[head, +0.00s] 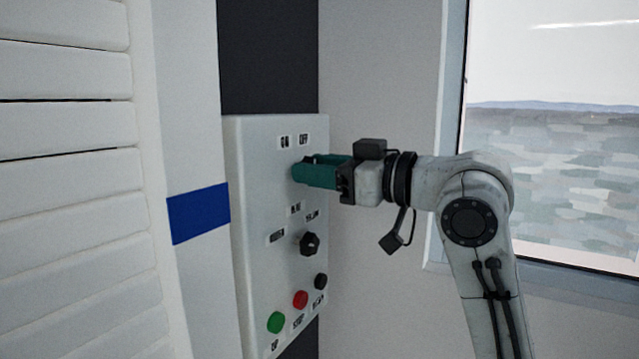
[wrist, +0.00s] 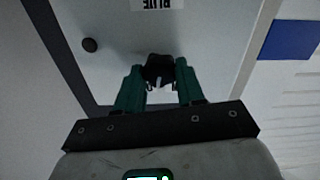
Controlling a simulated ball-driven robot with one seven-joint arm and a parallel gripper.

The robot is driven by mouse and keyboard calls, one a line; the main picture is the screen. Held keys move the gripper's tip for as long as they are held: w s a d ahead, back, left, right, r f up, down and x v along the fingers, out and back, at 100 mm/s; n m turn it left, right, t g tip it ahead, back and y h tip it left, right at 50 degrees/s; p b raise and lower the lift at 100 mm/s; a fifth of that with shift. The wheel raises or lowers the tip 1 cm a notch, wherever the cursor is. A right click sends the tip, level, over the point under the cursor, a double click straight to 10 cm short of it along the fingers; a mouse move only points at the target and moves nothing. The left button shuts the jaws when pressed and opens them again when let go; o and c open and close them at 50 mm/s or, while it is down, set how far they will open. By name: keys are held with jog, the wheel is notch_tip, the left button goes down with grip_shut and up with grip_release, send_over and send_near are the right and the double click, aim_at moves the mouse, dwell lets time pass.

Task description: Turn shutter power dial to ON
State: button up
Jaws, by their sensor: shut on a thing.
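The white control panel (head: 262,190) is on the wall at the middle of the head view. Two labels sit near its top, a left one (head: 284,142) and a right one that reads OFF (head: 304,139). My gripper (head: 300,172) is at the panel face just below these labels, its green fingers hiding the upper dial there. In the wrist view, the black dial (wrist: 158,67) sits between the green fingertips. My gripper is shut on it. I cannot tell from these views which way the dial points.
Below are a second black dial (head: 309,243), then green (head: 275,322), red (head: 300,299) and black (head: 320,281) buttons. A white slatted shutter (head: 66,190) stands at left, beside a post with a blue band (head: 199,213). A window (head: 555,140) is at right.

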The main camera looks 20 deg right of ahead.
jog(key=shift+f+n+b, duration=0.15)
jog(key=shift+n+b, duration=2.55)
jog(key=shift+n, duration=1.2)
jog(key=shift+a, duration=0.1)
jog(key=o, duration=1)
jog(key=shift+o, duration=0.2)
jog(key=shift+s, duration=0.15)
jog(key=b+v, duration=0.2)
jog(key=v, duration=0.8)
jog(key=shift+s+d, duration=0.25)
